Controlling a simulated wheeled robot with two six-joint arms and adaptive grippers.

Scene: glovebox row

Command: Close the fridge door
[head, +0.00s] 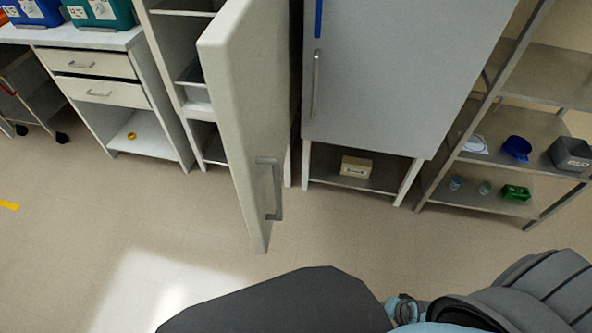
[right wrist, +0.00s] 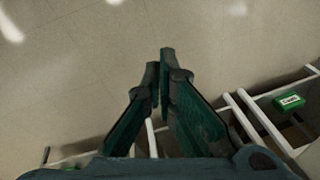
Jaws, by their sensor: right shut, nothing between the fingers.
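The pale fridge door (head: 240,105) stands wide open in the head view, swung out toward me. Its grey bar handle (head: 276,190) is on the face turned to the right, near the free edge. The door cannot be made out in that view. My left gripper is not in view.
A grey cabinet (head: 395,70) with a shut door stands right of the fridge. A metal rack (head: 500,204) holds a blue bowl (head: 517,148) and a green box (head: 516,192), also in the right wrist view (right wrist: 289,102). A drawer unit (head: 95,65) stands left. The floor (head: 150,225) in front is clear.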

